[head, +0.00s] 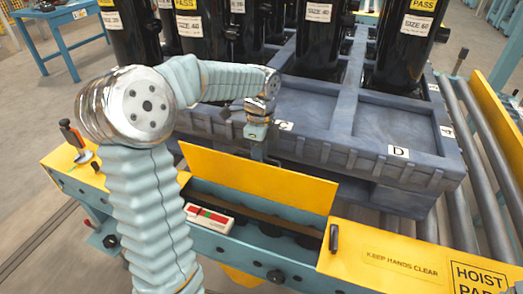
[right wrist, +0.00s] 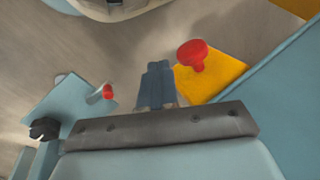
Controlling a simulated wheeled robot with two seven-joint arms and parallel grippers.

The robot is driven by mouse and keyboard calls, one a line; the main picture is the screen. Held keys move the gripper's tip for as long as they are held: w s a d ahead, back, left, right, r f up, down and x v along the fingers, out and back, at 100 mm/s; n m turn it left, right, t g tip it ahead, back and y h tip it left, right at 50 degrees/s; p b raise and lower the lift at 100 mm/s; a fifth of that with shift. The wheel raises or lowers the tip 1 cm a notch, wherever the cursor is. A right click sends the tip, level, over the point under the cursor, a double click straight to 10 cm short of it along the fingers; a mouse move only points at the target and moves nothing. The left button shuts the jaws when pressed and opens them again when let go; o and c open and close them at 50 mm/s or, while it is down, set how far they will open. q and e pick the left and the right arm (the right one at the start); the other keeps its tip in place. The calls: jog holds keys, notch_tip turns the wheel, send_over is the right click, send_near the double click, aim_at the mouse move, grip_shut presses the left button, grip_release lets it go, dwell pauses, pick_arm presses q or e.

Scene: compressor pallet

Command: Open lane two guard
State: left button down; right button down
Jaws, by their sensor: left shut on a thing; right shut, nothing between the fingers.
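The yellow guard panel (head: 262,186) stands tilted up along the front of the pallet in the head view, with the recess (head: 255,214) in front of it uncovered. My left arm reaches over from the left. My left gripper (head: 258,150) is shut at the panel's top edge; its fingertips are partly hidden, and it appears to hold that edge. No lane number is readable on the panel. My right gripper (right wrist: 156,84) is shut and empty in the right wrist view and does not show in the head view.
The grey pallet (head: 375,160) with black cylinders lies behind the panel. A white block with red and green marks (head: 209,217) sits at the recess. Rollers (head: 470,150) run at right. A red knob (right wrist: 192,54) on a yellow plate is near my right gripper.

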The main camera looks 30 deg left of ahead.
pick_arm(q)
jog(key=shift+w+a+f, duration=0.15)
jog(key=shift+w+f, duration=0.25)
jog(key=shift+w, duration=0.1)
jog(key=c, duration=1.1)
grip_release()
jog(key=shift+w, duration=0.1)
jog(key=shift+c, duration=0.2)
jog(key=shift+r, duration=0.1)
jog(key=r, duration=0.4)
jog(key=r+p, duration=0.1)
jog(key=r, duration=0.4)
jog(key=w+r, duration=0.1)
jog(key=r, duration=0.3)
jog(key=shift+a+r, duration=0.15)
jog(key=shift+r, duration=0.25)
